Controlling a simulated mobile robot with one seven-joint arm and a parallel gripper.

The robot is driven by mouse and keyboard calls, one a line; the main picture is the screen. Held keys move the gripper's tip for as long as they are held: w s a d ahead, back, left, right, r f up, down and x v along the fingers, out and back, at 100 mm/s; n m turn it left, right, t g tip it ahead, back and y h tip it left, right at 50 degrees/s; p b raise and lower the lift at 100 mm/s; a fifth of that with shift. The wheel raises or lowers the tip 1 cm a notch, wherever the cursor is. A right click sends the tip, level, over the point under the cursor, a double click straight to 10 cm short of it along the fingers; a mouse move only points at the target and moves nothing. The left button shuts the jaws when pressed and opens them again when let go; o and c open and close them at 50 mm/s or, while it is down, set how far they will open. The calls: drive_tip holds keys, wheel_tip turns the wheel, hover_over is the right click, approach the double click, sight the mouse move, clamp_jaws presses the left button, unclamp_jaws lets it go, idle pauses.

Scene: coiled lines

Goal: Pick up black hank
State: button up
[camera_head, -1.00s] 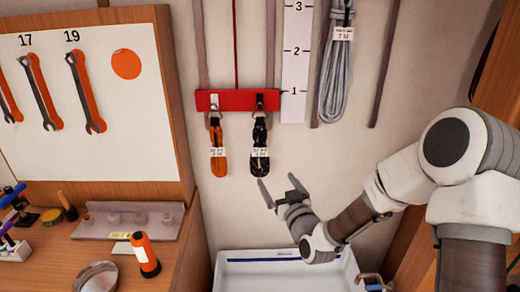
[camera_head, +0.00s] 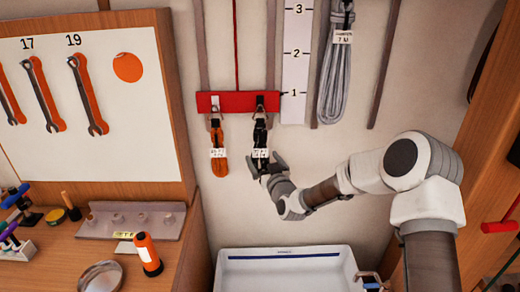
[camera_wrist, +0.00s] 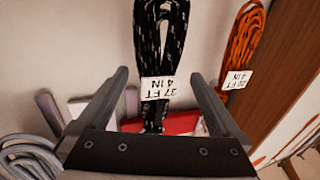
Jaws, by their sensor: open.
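The black hank (camera_head: 260,135) hangs from a hook on the red bar, with a white label around it. In the wrist view the black hank (camera_wrist: 161,40) shows its light flecks and its label, which reads 37 FT 4 IN. My gripper (camera_head: 264,167) is at the lower part of the hank in the head view and hides its bottom end. In the wrist view my gripper (camera_wrist: 158,78) is open, with one finger on each side of the hank's label. I cannot tell whether either finger touches the hank.
An orange hank (camera_head: 218,150) hangs just left of the black one on the same red bar (camera_head: 238,101). A grey coiled line (camera_head: 335,75) hangs to the right beside a numbered strip (camera_head: 296,60). A white bin (camera_head: 285,254) stands below. The wall right of my gripper is bare.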

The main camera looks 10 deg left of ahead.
sight(262, 156)
drive_tip(key=shift+x, duration=1.45)
drive_tip(key=c, duration=1.5)
drive_tip(key=shift+r, duration=0.15)
clamp_jaws()
drive_tip(key=shift+r, duration=0.15)
